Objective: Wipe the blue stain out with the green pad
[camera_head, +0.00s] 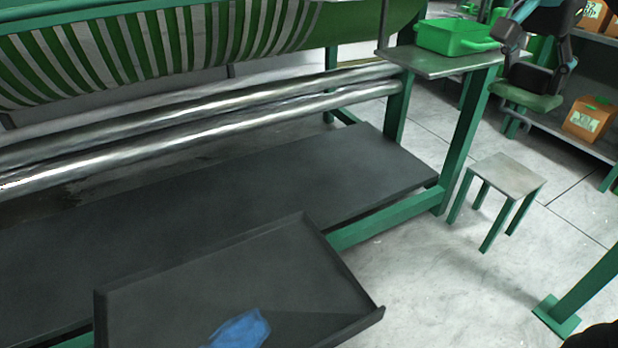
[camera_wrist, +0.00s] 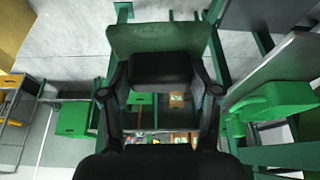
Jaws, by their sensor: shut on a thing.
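The blue stain (camera_head: 240,330) lies on the dark tray (camera_head: 300,275) at the bottom of the head view, cut off by the lower edge. My gripper (camera_head: 528,82) is at the upper right, well away from the stain. It is shut on the green pad (camera_head: 525,98), which hangs beneath it in the air. In the wrist view my gripper (camera_wrist: 160,72) has its fingers on the pad's dark block, with the green face (camera_wrist: 158,38) beyond. The stain does not show in the wrist view.
A green bin (camera_head: 455,38) stands on a small shelf (camera_head: 440,64) left of my gripper. A low stool (camera_head: 508,174) stands on the floor below. Metal rollers (camera_head: 200,120) and a striped green webbing drum (camera_head: 150,50) stand behind the tray. Shelves with orange boxes (camera_head: 588,122) are at right.

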